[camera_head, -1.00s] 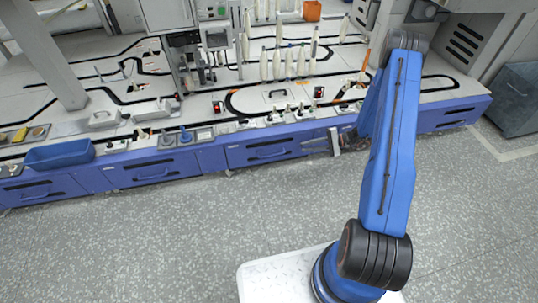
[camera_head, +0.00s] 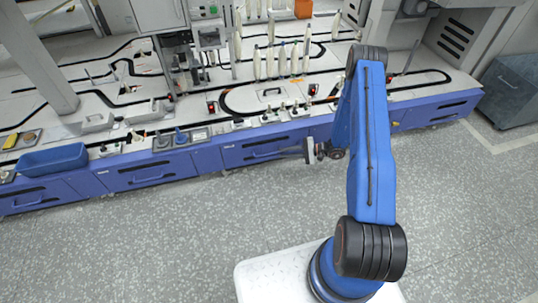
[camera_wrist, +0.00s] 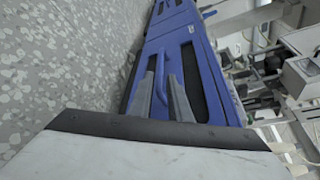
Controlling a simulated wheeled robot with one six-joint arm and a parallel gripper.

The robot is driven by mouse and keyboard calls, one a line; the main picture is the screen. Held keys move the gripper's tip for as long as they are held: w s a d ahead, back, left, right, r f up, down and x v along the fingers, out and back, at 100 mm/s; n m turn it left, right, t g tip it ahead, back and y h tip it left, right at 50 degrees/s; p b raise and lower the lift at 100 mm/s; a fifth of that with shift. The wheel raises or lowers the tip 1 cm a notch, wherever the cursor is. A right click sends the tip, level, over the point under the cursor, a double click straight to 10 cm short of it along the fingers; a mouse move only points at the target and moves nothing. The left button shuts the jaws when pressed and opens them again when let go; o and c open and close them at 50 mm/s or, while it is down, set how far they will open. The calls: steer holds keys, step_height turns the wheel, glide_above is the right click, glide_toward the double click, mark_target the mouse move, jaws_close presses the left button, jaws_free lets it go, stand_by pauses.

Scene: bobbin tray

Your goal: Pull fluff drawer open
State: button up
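A row of blue drawers runs along the front of the workbench. The drawer (camera_head: 238,155) to the left of my gripper is shut and has a blue bar handle (camera_head: 266,154). I cannot read a label that tells which one is the fluff drawer. My gripper (camera_head: 287,150) is in front of the bench, pointing left along this drawer. In the wrist view my two grey fingers (camera_wrist: 161,82) are open and apart. They point towards a blue drawer handle (camera_wrist: 162,65), which shows between and beyond the tips. I cannot tell whether they touch it.
Another blue drawer (camera_head: 150,172) with a handle lies further left. A blue bin (camera_head: 52,160) sits on the bench's front edge. White bobbins (camera_head: 270,62) stand on the bench top. The speckled floor (camera_head: 170,240) in front is clear. A grey cabinet (camera_head: 510,90) stands at the right.

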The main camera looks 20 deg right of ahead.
mark_target(272, 153)
steer(key=x, duration=0.8)
steer(key=shift+w+a+f, duration=0.1)
steer(key=shift+w+a, duration=0.05)
steer(key=shift+a, duration=0.1)
jaws_close()
